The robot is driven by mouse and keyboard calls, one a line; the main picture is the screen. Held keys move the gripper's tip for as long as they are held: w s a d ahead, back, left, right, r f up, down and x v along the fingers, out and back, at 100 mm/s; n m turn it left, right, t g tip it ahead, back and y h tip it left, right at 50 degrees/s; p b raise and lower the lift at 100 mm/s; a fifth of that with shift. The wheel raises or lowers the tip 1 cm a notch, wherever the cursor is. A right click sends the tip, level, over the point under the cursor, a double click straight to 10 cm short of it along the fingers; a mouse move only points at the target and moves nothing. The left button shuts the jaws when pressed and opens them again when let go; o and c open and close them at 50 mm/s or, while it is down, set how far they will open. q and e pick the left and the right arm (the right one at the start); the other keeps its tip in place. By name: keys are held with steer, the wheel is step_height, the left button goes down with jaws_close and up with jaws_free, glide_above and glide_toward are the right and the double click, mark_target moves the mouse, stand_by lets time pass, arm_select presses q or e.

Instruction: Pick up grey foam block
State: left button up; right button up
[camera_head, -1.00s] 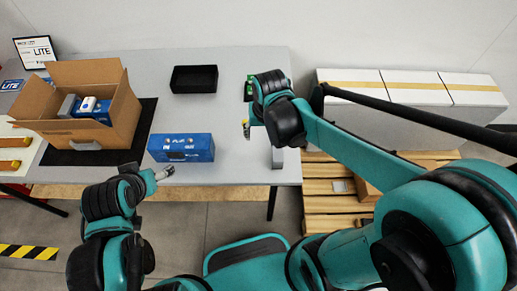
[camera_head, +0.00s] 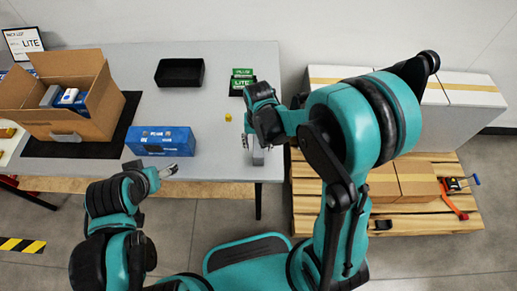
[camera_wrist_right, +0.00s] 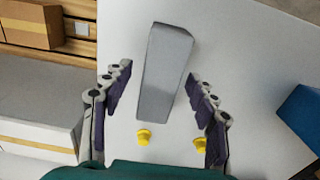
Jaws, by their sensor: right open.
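The grey foam block (camera_wrist_right: 165,75) stands out in the right wrist view as a long grey piece on the table, between the two fingers. In the head view the block (camera_head: 258,157) is near the table's right front corner, partly hidden by my right gripper (camera_head: 250,143). In the wrist view my right gripper (camera_wrist_right: 158,105) is open, with a finger on each side of the block and gaps between. My left gripper (camera_head: 169,171) is at the table's front edge, below the blue box; its jaw gap is too small to tell.
A blue box (camera_head: 160,141), a black tray (camera_head: 180,72), green cards (camera_head: 242,73) and an open carton (camera_head: 98,115) are on the table. Small yellow pieces (camera_wrist_right: 143,138) lie near the right fingers. White boxes (camera_head: 465,105) and a pallet (camera_head: 430,220) stand at right.

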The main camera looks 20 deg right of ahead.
steer(key=shift+f, duration=0.15)
steer(key=c, duration=1.1)
steer(key=shift+o, duration=0.2)
